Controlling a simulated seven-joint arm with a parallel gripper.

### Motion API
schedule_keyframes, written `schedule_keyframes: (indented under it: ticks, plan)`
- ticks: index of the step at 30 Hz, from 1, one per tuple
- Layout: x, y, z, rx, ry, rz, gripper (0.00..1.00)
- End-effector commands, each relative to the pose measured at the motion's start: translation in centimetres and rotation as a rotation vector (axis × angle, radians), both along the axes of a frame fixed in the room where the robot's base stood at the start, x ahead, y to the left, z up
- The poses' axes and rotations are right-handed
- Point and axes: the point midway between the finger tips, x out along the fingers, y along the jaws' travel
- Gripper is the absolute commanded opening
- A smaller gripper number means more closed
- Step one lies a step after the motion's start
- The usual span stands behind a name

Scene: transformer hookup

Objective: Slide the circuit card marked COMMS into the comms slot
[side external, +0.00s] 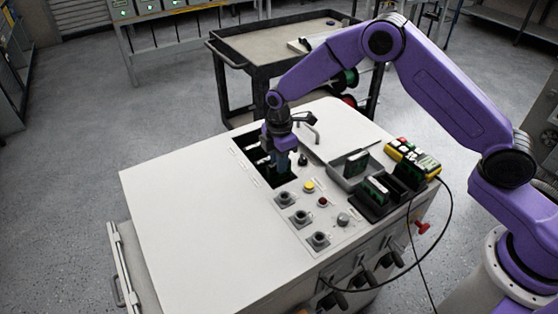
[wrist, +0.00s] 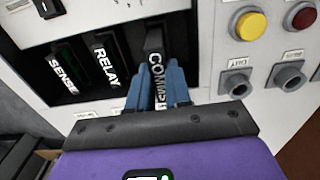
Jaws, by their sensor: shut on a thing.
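The COMMS card (wrist: 156,68), dark with white lettering, is between the blue fingers of my gripper (wrist: 158,92) in the wrist view. My gripper is shut on it. The card is at the right end of the dark card bay (wrist: 124,50), in line with the RELAY (wrist: 105,65) and SENSE (wrist: 64,75) cards. How deep it sits in the comms slot cannot be told. In the side view, my gripper (side external: 282,162) points down over the bay, and the arm and fingers hide most of the card.
Round sockets (side external: 285,198) and a yellow button (side external: 309,186) lie near the bay on the cabinet top. A grey tray (side external: 342,178), a black card holder (side external: 372,211) and a yellow meter (side external: 427,164) stand to the right. The white top at left is clear.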

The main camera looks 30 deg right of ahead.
Motion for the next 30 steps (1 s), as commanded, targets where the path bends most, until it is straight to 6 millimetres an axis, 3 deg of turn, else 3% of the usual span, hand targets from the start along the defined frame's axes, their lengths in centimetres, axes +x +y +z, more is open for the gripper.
schedule_keyframes:
  ticks: [30]
  plan:
    - [0.0, 0.0, -1.8, 0.000, 0.000, 0.001, 0.00]
